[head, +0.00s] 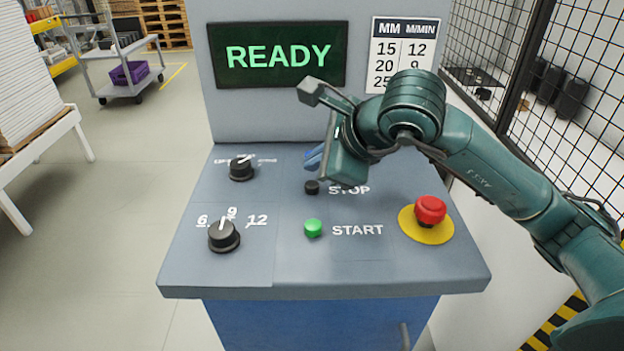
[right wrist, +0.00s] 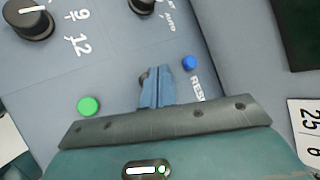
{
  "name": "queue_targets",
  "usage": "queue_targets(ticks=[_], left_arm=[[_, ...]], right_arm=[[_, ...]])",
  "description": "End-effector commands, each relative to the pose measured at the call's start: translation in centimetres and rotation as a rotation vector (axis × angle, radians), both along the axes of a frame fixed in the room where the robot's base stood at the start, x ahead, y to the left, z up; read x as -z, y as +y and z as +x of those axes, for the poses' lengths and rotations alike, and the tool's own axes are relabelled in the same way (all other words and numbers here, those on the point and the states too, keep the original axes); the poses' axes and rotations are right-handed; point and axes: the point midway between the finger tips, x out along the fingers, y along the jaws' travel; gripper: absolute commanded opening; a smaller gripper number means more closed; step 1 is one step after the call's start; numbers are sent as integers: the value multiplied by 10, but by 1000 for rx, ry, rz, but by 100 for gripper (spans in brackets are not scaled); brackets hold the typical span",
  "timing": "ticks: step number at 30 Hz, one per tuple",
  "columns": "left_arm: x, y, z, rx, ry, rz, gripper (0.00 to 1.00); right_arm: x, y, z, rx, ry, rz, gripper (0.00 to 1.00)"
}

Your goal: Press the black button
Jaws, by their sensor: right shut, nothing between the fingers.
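The black button (head: 312,187) sits on the sloped grey panel beside the word STOP. My right gripper (head: 309,160) has blue fingers shut together with nothing between them. My left gripper is not in view.
A green START button (head: 313,228) lies nearer the front. A red emergency button (head: 430,210) on a yellow base is at right. Two black knobs (head: 224,236) (head: 241,168) are at left. A blue button (right wrist: 190,62) is close to the fingers. The screen (head: 278,56) reads READY.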

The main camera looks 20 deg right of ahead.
Motion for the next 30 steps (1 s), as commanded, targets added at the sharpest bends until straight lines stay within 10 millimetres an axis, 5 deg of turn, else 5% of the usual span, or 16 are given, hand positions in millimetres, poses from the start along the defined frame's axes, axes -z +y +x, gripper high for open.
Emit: queue_targets(ticks=[10,30], left_arm=[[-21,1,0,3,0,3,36],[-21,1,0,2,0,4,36]], right_arm=[[-37,0,0,1,-1,0,0],[-37,0,0,0,0,0,0]])
